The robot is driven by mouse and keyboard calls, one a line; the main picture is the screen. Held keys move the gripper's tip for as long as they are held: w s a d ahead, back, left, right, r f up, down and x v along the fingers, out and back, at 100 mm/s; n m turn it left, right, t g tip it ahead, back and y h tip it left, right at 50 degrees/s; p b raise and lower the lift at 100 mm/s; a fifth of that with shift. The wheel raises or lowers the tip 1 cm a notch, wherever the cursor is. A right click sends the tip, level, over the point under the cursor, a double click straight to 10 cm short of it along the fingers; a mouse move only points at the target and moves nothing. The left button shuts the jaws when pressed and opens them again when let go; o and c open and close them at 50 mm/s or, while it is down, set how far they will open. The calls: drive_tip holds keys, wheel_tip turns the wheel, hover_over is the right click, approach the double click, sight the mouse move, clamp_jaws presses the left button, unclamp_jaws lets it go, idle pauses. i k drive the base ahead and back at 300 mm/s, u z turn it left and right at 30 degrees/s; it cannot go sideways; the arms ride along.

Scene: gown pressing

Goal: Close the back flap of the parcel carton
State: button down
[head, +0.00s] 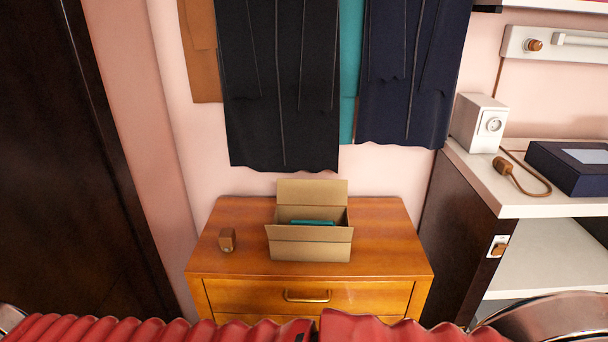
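The parcel carton (312,252) is a brown cardboard box standing on top of a wooden chest of drawers. Its back flap (312,192) stands up at the rear edge, open. Its front flap (309,233) is folded outward over the front wall. Something teal (312,223) lies inside the carton. My gripper does not show in the head view.
The chest top (381,235) is clear to the right of the carton; a small brown block (227,240) sits to its left. Dark gowns (282,85) hang behind and above. A white counter (487,178) with a white box (478,122) stands at right.

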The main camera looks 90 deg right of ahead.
sight(290, 191)
drive_tip(key=z, duration=0.05)
drive_tip(key=k, duration=2.2)
drive_tip(key=z, duration=0.8)
drive_tip(key=i, duration=0.85)
drive_tip(key=z, duration=0.05)
